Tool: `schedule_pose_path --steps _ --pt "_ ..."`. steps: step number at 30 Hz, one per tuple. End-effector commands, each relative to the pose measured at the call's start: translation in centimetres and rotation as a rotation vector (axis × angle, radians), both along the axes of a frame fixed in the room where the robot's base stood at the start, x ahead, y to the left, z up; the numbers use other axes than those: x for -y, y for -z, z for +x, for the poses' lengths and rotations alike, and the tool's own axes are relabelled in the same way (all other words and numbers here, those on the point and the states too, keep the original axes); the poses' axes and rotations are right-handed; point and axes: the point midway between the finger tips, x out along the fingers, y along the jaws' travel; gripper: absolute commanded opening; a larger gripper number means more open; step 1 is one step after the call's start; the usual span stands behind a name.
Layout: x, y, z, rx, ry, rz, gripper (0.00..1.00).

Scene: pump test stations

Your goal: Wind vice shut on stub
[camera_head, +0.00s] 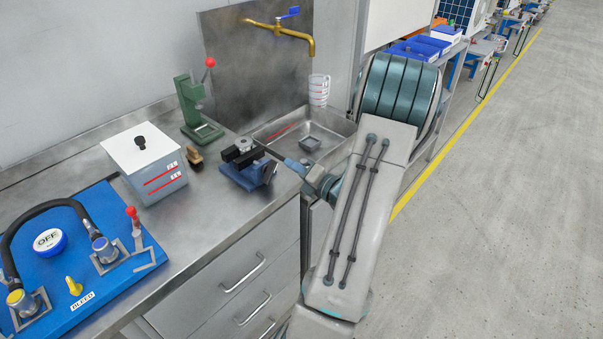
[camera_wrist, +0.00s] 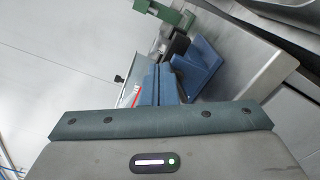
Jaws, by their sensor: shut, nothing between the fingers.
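The vice (camera_head: 240,176) has a blue body and black jaws and stands on the steel counter left of the sink. A grey round piece, probably the stub (camera_head: 243,144), shows at the top of its jaws; I cannot tell how tightly the jaws sit on it. My gripper (camera_head: 288,162) comes in from the right, beside the vice, with its fingers shut and empty. In the wrist view the shut fingers (camera_wrist: 160,84) point towards the vice (camera_wrist: 200,66), whose blue body shows just right of them. The vice's handle is not clear, and I cannot tell whether my fingers touch it.
A green press with a red knob (camera_head: 195,105) stands behind the vice. A small brush (camera_head: 194,155) and a white-lidded tank (camera_head: 145,165) are to the left. A blue board with a hose (camera_head: 100,285) lies nearer. The sink (camera_head: 335,122) is behind my gripper.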

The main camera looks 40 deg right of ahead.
Motion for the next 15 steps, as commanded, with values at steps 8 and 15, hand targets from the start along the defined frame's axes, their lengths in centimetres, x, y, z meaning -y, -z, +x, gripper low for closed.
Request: schedule_pose_path --steps 8,15 --pt "-0.2 -0.1 2.8 -0.001 -0.002 -0.002 0.00" --pt "-0.3 0.0 3.3 -0.002 -0.001 -0.002 0.00"
